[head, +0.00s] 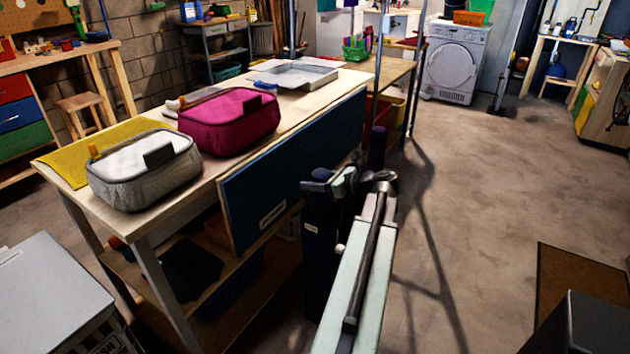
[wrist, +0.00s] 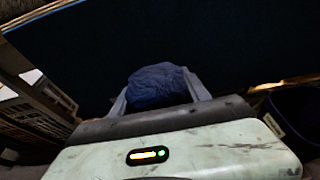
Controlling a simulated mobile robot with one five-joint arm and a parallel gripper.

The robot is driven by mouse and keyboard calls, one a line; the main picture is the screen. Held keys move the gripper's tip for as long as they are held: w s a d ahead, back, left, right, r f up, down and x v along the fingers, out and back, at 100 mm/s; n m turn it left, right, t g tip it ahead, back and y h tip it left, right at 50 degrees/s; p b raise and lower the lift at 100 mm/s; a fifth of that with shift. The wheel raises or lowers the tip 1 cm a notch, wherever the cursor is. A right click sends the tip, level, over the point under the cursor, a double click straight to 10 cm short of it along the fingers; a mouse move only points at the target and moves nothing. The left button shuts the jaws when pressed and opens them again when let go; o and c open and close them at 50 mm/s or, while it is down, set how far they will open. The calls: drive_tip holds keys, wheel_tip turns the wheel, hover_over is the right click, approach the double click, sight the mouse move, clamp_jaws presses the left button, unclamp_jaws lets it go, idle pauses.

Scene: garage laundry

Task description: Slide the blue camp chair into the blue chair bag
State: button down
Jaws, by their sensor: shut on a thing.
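My gripper (wrist: 157,90) is shut on a blue fabric bundle, the blue camp chair (wrist: 158,78), whose top shows between the two fingers in the wrist view. Its lower part is hidden there. In the head view my gripper (head: 345,182) is beside the front of the workbench. A tall dark navy tube with a small pale label, apparently the blue chair bag (head: 318,255), stands upright just below and left of it. A dark tube with a pale label edge also shows at the right of the wrist view (wrist: 297,112). I cannot tell whether chair and bag touch.
The workbench (head: 150,205) carries a grey-white case (head: 145,180), a magenta case (head: 230,122) and a tray (head: 295,73). A dark blue panel (head: 290,165) covers its front. A purple cylinder (head: 376,150) stands behind my gripper. Open floor (head: 490,190) lies right.

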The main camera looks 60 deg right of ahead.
drive_tip(key=shift+f+b, duration=0.35)
drive_tip(key=shift+c, duration=2.2)
unclamp_jaws()
drive_tip(key=p+v, duration=0.2)
drive_tip(key=v, duration=0.6)
drive_tip(key=shift+w, duration=0.1)
